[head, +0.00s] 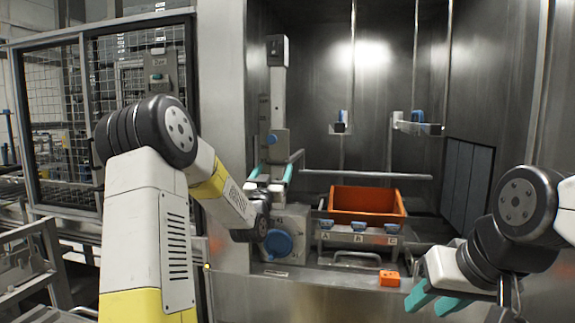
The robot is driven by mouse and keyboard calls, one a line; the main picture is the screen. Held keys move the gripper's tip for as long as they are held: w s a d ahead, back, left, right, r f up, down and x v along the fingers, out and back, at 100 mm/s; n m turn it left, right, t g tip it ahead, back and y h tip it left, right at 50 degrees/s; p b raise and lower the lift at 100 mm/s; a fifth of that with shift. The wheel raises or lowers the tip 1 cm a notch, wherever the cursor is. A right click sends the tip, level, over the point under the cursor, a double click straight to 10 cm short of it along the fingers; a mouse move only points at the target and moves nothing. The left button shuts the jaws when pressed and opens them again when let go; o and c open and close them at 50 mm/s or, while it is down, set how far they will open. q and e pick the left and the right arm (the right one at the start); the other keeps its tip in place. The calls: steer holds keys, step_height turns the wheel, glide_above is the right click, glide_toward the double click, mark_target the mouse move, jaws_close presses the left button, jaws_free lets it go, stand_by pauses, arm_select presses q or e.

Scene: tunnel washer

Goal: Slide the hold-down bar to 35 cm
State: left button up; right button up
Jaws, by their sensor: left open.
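The hold-down bar (365,175) is a thin grey horizontal bar inside the steel chamber, above the orange crate. Its left end is near a carriage (272,146) with a blue knob, on a pale upright post (278,92). Marks beside the post are too small to read. My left gripper (271,171) is open, with its teal fingers pointing up just below the carriage, one at each side of it. I cannot tell whether they touch it. My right gripper (435,301) is low at the right, its teal fingers apart and empty, away from the bar.
The orange crate (345,205) stands on a rack with blue clips labelled with letters. A large blue knob (278,243) is below my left gripper. A small orange block (389,278) lies on the front ledge. A mesh cage (70,120) stands at the left.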

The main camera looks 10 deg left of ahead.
mark_target(277, 164)
arm_select(q)
steer(key=shift+x, duration=2.15)
jaws_close()
step_height(277, 164, up, 11)
steer(key=shift+s+d+f, duration=0.1)
steer(key=shift+d, duration=0.05)
jaws_free()
steer(key=shift+f, duration=0.1)
steer(key=shift+s+f, duration=0.15)
steer(key=shift+s, duration=0.05)
steer(key=v, duration=0.7)
steer(key=shift+s, duration=0.1)
